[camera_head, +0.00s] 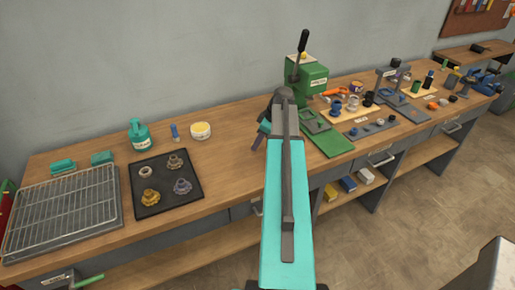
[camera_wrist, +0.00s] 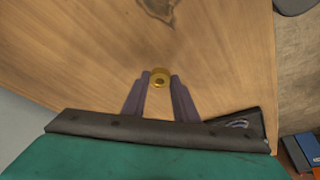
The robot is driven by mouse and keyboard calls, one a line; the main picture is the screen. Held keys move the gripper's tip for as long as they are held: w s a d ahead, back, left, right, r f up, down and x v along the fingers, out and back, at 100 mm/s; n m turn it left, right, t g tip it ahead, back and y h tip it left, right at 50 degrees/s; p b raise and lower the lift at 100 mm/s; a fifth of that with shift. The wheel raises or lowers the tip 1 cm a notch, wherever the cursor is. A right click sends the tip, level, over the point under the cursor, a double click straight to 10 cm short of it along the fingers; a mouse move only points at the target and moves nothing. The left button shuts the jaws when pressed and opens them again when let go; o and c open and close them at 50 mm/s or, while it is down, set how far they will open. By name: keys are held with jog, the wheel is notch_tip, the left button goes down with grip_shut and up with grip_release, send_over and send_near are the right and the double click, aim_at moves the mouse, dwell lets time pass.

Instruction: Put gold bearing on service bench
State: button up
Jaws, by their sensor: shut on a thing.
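My gripper (camera_wrist: 160,88) is shut on the gold bearing (camera_wrist: 160,76), a small gold ring held between the fingertips in the wrist view. Bare wood lies below it; I cannot tell whether the bearing touches it. In the head view my arm hides the bearing and most of the gripper. The long wooden bench (camera_head: 228,152) runs along the wall, and my arm reaches over its middle. No sign that I can read names it as the service bench.
Left of my arm stand a black tray (camera_head: 157,207) with several metal parts, a wire rack (camera_head: 62,212), a teal bottle (camera_head: 139,134) and a round tub (camera_head: 201,131). A green press (camera_head: 307,78) stands right of my arm. Bare wood lies between tray and arm.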

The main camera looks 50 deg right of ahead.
jog(key=shift+f+p, duration=0.8)
jog(key=shift+f, duration=0.9)
jog(key=shift+a+f, duration=0.1)
jog(key=shift+f, duration=0.1)
jog(key=o, duration=1.1)
jog(key=shift+c, duration=0.2)
jog(key=shift+r, duration=0.3)
jog(key=b+v, duration=0.3)
jog(key=v, duration=0.9)
jog(key=shift+s+f, duration=0.15)
jog(key=shift+f, duration=0.05)
